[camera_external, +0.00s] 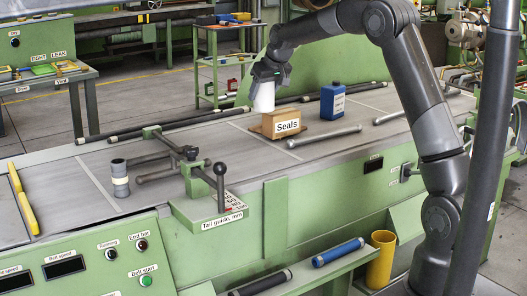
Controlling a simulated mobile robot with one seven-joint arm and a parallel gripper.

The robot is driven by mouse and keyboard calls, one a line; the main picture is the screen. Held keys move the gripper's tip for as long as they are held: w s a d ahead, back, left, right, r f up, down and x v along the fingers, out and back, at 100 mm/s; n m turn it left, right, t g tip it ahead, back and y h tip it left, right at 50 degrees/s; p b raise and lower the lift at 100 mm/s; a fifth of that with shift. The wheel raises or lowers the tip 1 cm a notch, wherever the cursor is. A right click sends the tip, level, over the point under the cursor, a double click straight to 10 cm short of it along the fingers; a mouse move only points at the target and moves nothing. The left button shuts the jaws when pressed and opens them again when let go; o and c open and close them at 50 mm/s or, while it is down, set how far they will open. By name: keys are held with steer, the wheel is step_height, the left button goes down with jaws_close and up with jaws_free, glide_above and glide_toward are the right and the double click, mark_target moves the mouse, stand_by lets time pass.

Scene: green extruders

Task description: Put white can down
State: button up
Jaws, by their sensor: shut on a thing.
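The white can (264,97) is upright in my gripper (265,82), which is shut on its upper part. The can is right above or at the back of the wooden box labelled "Seals" (270,122). I cannot tell whether the can's bottom touches the box. The fingers are small and partly merge with the can in this view.
The box stands on the grey machine bed (215,150). A blue bottle (332,101) stands to its right, and a metal rod (323,136) lies in front. A grey cylinder with a pale band (120,178) and a black clamp (190,153) are at left. Bare bed lies between.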

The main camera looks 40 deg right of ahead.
steer(key=shift+s+d+r, duration=0.25)
steer(key=shift+s, duration=0.05)
steer(key=s+a+n+y, duration=0.1)
steer(key=s+a+n, duration=0.15)
steer(key=s, duration=1.05)
steer(key=shift+w+a+f, duration=0.75)
steer(key=shift+a+f, duration=1.05)
steer(key=shift+a, duration=0.15)
steer(key=shift+w+a+f, duration=0.7)
steer(key=shift+a+f, duration=1.05)
steer(key=shift+a, duration=0.2)
steer(key=shift+w+a+f, duration=0.75)
steer(key=shift+a+f, duration=1.05)
steer(key=shift+a, duration=0.15)
steer(key=o, duration=1.2)
steer(key=shift+f, duration=0.15)
